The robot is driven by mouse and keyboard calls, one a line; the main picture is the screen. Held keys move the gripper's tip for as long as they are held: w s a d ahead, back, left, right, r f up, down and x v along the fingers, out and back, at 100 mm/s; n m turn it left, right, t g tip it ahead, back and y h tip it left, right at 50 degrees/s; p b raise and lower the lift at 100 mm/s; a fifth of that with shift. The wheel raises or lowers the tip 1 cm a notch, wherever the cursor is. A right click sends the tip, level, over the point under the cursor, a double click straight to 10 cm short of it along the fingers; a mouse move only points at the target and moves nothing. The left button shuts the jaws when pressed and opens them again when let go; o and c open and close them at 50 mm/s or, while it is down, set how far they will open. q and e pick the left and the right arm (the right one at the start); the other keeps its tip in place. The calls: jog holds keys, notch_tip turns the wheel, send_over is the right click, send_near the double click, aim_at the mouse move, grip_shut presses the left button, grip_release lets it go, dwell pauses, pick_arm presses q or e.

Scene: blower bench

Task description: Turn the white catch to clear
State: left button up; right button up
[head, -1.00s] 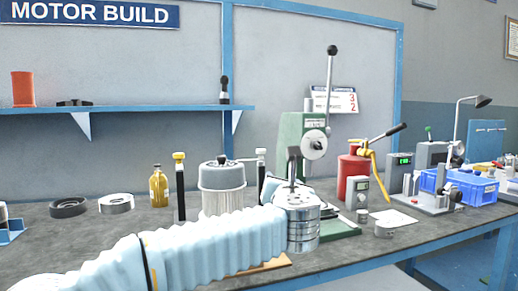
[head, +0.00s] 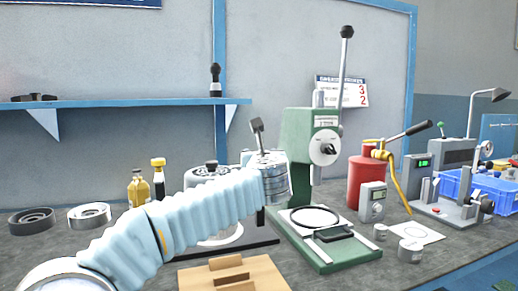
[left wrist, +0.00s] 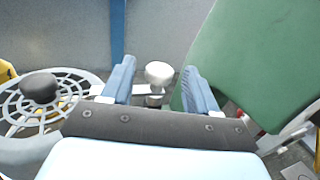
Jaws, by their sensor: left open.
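The white catch (left wrist: 159,74) shows in the left wrist view as a rounded white knob on a short pale stem. It stands between the two blue fingers of my left gripper (left wrist: 159,80), which is open, with a gap on each side. In the head view my left arm covers the place where the catch stands. The blower housing (left wrist: 60,92), with a round grille and dark centre knob, lies left of the gripper. In the head view it shows partly behind my arm (head: 213,172). My right gripper is in neither view.
A green press (head: 318,150) with a long lever stands just right of my gripper; its green side (left wrist: 250,55) is close in the wrist view. A yellow-topped post (head: 158,180) and bottle (head: 138,190) stand left. A wooden block (head: 235,275) lies in front.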

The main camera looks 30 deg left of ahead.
pick_arm(q)
jog(key=shift+p+x, duration=0.4)
jog(key=shift+x, duration=1.95)
jog(key=shift+c, duration=0.3)
grip_shut()
